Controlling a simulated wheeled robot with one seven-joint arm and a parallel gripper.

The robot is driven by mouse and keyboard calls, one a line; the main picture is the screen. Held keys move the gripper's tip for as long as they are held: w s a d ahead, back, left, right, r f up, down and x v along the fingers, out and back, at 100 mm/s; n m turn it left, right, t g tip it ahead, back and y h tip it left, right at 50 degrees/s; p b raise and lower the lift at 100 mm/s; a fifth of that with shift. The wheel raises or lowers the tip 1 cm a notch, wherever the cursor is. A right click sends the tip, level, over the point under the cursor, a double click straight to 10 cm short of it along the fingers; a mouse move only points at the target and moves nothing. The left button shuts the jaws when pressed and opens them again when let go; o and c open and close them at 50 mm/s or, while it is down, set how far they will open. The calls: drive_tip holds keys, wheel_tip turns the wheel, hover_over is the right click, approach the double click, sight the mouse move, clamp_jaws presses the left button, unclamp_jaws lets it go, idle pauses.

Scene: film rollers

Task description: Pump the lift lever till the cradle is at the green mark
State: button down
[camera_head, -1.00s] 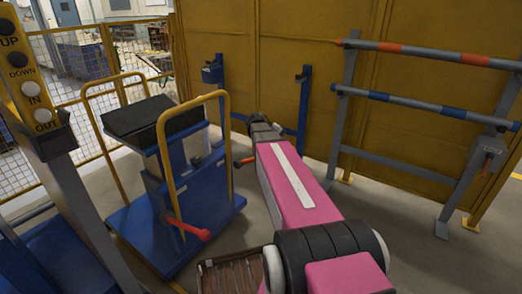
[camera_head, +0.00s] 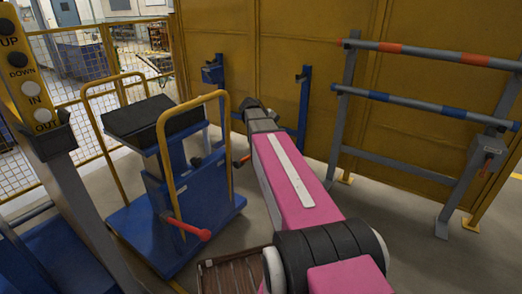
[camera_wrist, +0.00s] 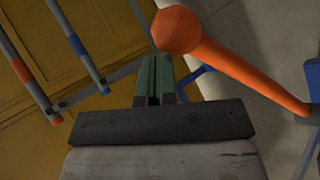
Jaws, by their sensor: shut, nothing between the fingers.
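A blue lift trolley (camera_head: 215,205) with yellow hoop handles stands left of my arm. A dark padded block (camera_head: 135,113), perhaps the cradle, sits on top. An orange-red lever (camera_head: 190,230) sticks out from its front, and a smaller orange-red handle (camera_head: 243,160) shows beside my arm. In the wrist view, an orange lever with a round knob (camera_wrist: 178,30) is close beyond my gripper (camera_wrist: 157,65), slanting down to the right. The greenish fingers are shut and empty, and the knob overlaps their tips; contact cannot be told. I cannot make out a green mark.
A rack with striped rollers (camera_head: 430,55) stands at the right. A yellow wall (camera_head: 290,40) closes the back, with blue posts (camera_head: 305,100) before it. A button panel (camera_head: 32,90) rises at the left. A brown slatted crate (camera_head: 225,275) is below my arm.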

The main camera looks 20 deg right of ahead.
drive_tip(key=w+a+r, duration=0.3)
drive_tip(key=r, duration=0.2)
drive_tip(key=shift+w, duration=0.35)
idle(0.3)
drive_tip(key=shift+r, duration=0.1)
drive_tip(key=s+a+f+y, duration=0.3)
drive_tip(key=s+a+f, duration=0.2)
drive_tip(key=s+f, duration=0.2)
drive_tip(key=s+a+f+t+y, duration=0.1)
drive_tip(key=s+a+f+y, duration=0.2)
drive_tip(key=s+a+f, duration=0.3)
drive_tip(key=s+a+f+y, duration=0.4)
drive_tip(key=s+f, duration=0.4)
drive_tip(key=f, duration=0.5)
drive_tip(key=shift+s+a+f+t, duration=0.15)
drive_tip(key=shift+a+t, duration=0.25)
drive_tip(key=shift+a, duration=0.45)
